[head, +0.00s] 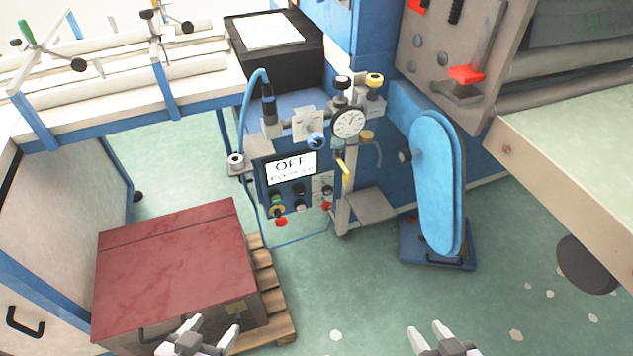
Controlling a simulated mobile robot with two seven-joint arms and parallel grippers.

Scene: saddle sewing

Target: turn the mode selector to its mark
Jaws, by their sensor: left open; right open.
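A blue control panel (262,188) stands in the middle of the head view. Under the display are small knobs and buttons, with a dark knob (299,190) near the middle. I cannot tell for sure which one is the mode selector, and its mark is too small to make out. My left gripper (215,337) is open and empty at the bottom, in front of the red box. My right gripper (432,338) is open and empty at the bottom right. Both are well apart from the panel.
A red box (170,265) on a wooden pallet (268,285) stands at left. A pressure gauge (348,122), valves and a blue hose (247,110) surround the panel top. A blue pedal-like part (436,185) stands to the right. Green floor between is clear.

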